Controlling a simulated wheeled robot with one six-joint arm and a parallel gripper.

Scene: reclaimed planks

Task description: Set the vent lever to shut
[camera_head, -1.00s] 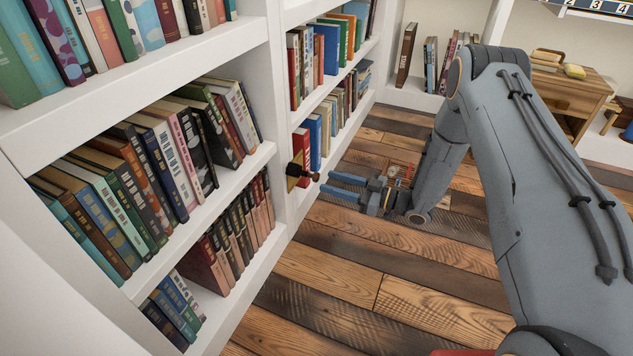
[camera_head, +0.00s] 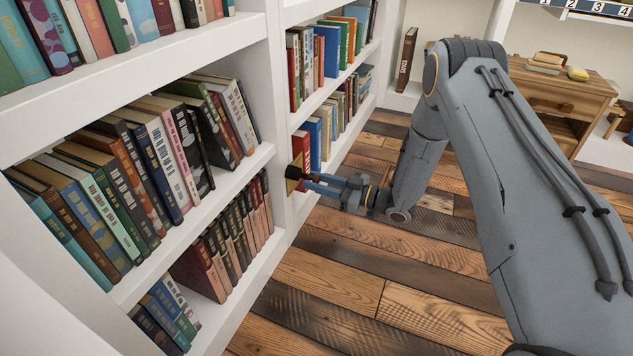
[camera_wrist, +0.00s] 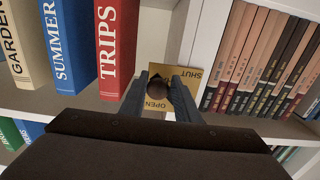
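The vent lever (camera_wrist: 158,84) shows a dark round knob in front of a brass plate (camera_wrist: 186,72). The plate reads OPEN at its lower part and SHUT at its upper right. The knob appears just above the word OPEN. In the head view the plate (camera_head: 293,180) is on the white bookcase upright, with the dark lever (camera_head: 295,171) sticking out from it. My gripper (camera_wrist: 161,86) has one finger on each side of the knob, close against it, and looks shut on it. In the head view my gripper (camera_head: 312,182) reaches left to the lever. The lever's stem is hidden.
A red book marked TRIPS (camera_wrist: 117,42) stands on the shelf left of the plate, beside a blue one (camera_wrist: 66,45). Several brown and black books (camera_wrist: 262,60) stand to the right. Plank floor (camera_head: 350,290) in front of the bookcase is clear. A wooden cabinet (camera_head: 555,100) stands behind my arm.

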